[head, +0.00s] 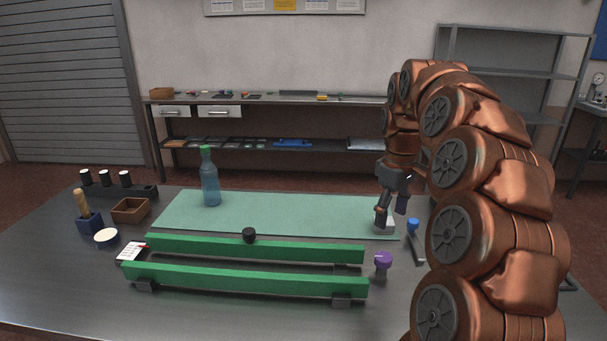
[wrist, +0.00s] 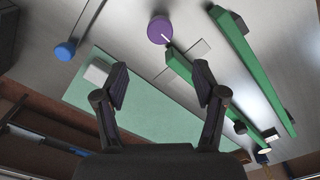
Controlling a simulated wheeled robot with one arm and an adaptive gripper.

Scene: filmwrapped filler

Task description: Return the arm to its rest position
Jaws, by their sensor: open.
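My copper-coloured arm fills the right side of the head view and curves down to my dark gripper (head: 391,214) over the right end of the pale green mat (head: 290,213). In the wrist view my gripper (wrist: 160,78) has its two fingers spread wide, with nothing between them. A small white block (head: 384,231) lies at the mat's right end, just below my gripper. In the wrist view this white block (wrist: 97,71) shows left of the left finger, outside the jaws. Whether a finger touches it I cannot tell.
Two green rails (head: 250,279) lie across the table front, with a purple-topped piece (head: 383,260) at their right. A blue-topped tool (head: 413,225) lies beside my arm. A blue bottle (head: 210,182) stands on the mat's left. A wooden tray (head: 131,210) sits farther left.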

